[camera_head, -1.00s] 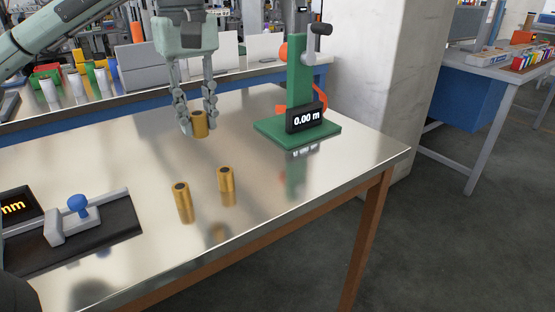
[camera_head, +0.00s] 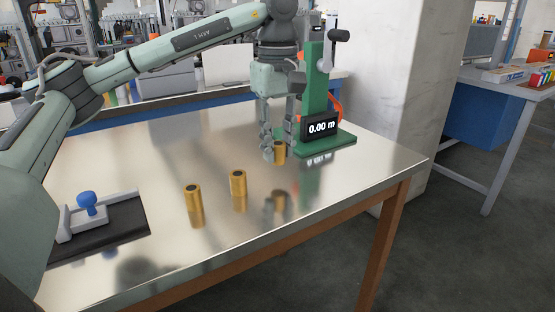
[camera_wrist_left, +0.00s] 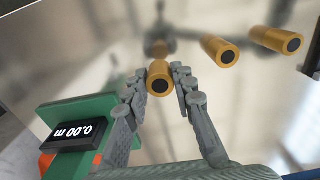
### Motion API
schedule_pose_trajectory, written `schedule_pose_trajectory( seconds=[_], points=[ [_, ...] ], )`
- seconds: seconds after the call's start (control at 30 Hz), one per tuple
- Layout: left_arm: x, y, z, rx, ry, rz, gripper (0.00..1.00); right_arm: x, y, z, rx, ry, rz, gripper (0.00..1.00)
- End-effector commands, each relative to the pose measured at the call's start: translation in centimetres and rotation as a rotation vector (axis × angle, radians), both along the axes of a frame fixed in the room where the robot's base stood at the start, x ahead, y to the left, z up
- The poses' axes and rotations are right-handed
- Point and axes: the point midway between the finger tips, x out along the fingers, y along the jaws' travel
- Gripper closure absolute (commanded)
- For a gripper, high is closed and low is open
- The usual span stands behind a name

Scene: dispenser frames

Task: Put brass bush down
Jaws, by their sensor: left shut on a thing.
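My left gripper (camera_head: 278,143) is shut on a brass bush (camera_head: 280,152), a short gold cylinder with a dark bore. It holds the bush upright beside the green press-like stand; I cannot tell whether the bush touches the table. In the left wrist view the held bush (camera_wrist_left: 159,79) sits between the two fingers (camera_wrist_left: 160,84). Two more brass bushes stand upright on the table, one at left (camera_head: 194,205) and one nearer the middle (camera_head: 238,183). My right gripper is not in view.
The green stand (camera_head: 314,85) with a crank and a display reading 0.00 m (camera_head: 321,127) stands close to the right of the gripper. A grey fixture with a blue knob (camera_head: 87,203) lies on a dark mat at left. The shiny table (camera_head: 330,185) is clear toward its front right edge.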

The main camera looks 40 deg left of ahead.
Motion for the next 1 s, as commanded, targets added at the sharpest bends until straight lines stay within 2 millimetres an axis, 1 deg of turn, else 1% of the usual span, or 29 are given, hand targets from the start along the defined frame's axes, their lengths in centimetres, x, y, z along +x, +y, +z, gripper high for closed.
schedule_pose_trajectory(
  seconds=[0.1,0.2,0.3,0.67,0.7,0.83,0.87,1.0],
  points=[
    [-0.1,0.1,-1.9,0.002,0.004,0.001,1.00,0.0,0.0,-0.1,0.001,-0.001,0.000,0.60],
    [-0.1,0.1,-3.1,0.001,0.003,0.000,1.00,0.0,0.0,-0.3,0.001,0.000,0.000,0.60],
    [-0.1,0.1,-3.4,-0.001,0.000,0.001,1.00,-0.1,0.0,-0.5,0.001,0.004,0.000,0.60],
    [-0.1,0.1,-3.8,0.000,0.002,0.001,1.00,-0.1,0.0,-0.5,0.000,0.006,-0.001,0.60],
    [-0.1,0.1,-3.8,0.000,0.002,0.001,0.73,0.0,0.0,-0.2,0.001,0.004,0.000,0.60],
    [-0.1,0.1,-3.7,0.000,0.002,0.001,0.57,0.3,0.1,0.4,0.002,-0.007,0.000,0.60],
    [-0.1,0.1,-3.7,0.000,0.002,0.001,0.54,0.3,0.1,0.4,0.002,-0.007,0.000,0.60],
    [-0.1,0.1,-3.7,0.000,0.002,0.001,0.54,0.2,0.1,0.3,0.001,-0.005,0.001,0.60]
  ],
)
